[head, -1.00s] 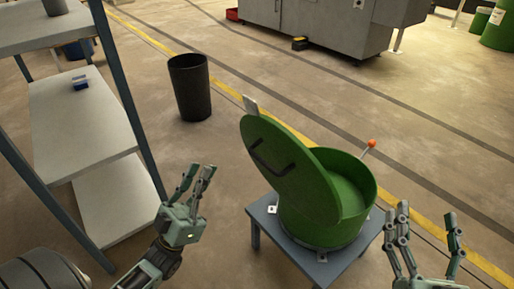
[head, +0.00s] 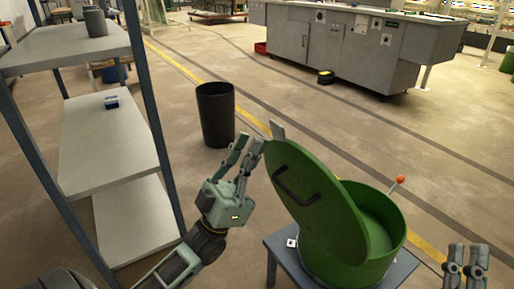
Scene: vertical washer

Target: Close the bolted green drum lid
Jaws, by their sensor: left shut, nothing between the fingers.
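The green drum (head: 382,243) stands on a small grey table (head: 405,268). Its round green lid (head: 312,196) is open, tilted up steeply over the drum's left side, with a dark handle (head: 295,192) on its face. A grey tab (head: 277,129) sticks out at the lid's top edge. An orange-tipped lever (head: 399,180) rises at the drum's far right rim. My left gripper (head: 248,146) is shut and empty, fingers up, right beside the lid's upper left edge; I cannot tell whether they touch. My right gripper (head: 467,256) is partly cut off at the lower right, apart from the drum.
A shelf rack (head: 105,135) fills the left side, with a small blue box (head: 112,102) on it. A black bin (head: 215,115) stands behind my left gripper. A long grey machine (head: 350,45) is at the back.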

